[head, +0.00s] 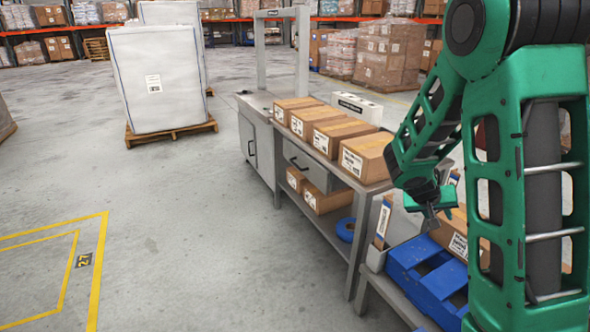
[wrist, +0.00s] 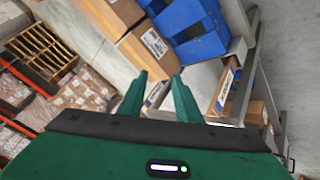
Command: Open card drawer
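A grey drawer front (head: 304,166) with a bar handle sits under the top of the metal workbench (head: 255,99). It looks shut, flush below the bench top. No label on it is readable, and it is not clearly seen in the wrist view. My gripper (head: 432,214) is at the right of the head view, well to the right of the drawer and apart from it, above a grey and blue bin area. In the wrist view my gripper's (wrist: 158,84) two green fingers stand apart with nothing between them.
A cabinet door (head: 257,146) with a handle is left of the drawer. Several cartons (head: 343,131) line the bench top; others lie on the lower shelf. A white bulk bag (head: 158,78) stands on a pallet. The left floor is clear.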

